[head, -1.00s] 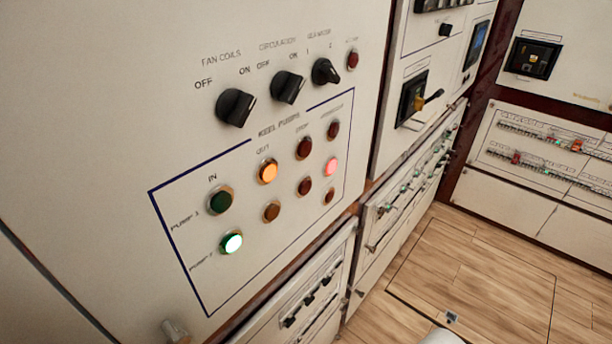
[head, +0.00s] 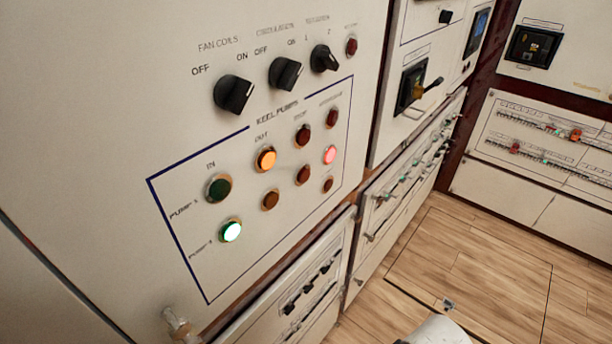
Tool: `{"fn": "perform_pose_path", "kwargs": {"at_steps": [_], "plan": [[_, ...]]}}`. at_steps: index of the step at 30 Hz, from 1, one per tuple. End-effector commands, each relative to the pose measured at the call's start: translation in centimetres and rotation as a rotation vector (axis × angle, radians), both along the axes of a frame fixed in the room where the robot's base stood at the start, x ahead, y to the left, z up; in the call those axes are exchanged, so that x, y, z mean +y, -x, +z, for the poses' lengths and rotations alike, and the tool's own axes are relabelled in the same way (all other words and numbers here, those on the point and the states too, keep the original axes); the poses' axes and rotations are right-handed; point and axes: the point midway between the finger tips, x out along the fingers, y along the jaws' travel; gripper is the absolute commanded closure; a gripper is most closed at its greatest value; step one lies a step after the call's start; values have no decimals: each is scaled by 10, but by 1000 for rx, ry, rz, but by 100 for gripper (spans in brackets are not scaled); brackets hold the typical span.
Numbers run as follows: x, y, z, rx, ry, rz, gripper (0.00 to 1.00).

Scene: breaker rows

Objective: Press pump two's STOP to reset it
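The keel pumps panel (head: 172,230) is a blue-outlined area on a white cabinet, with two rows of round buttons and lamps. In pump two's lower row, the IN lamp (head: 230,231) glows green and the OUT lamp (head: 270,200) is dark amber. Pump two's STOP button (head: 303,174) is dark red and unlit, third in that row. The lamp at that row's end (head: 330,155) glows red. Above, pump one's OUT lamp (head: 265,159) is lit amber and its STOP (head: 302,136) is dark. My gripper is not in view.
Black rotary knobs (head: 234,95) stick out above the panel. A small fitting (head: 180,325) protrudes at the lower left. Breaker rows (head: 405,180) and a switch handle (head: 412,90) are to the right. The wooden floor (head: 480,270) is clear at the right.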

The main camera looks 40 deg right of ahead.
Motion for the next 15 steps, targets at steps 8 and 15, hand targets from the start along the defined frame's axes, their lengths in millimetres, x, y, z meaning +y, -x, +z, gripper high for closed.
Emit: {"fn": "perform_pose_path", "kwargs": {"at_steps": [8, 15], "plan": [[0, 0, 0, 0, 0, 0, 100], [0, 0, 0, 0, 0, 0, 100]]}}
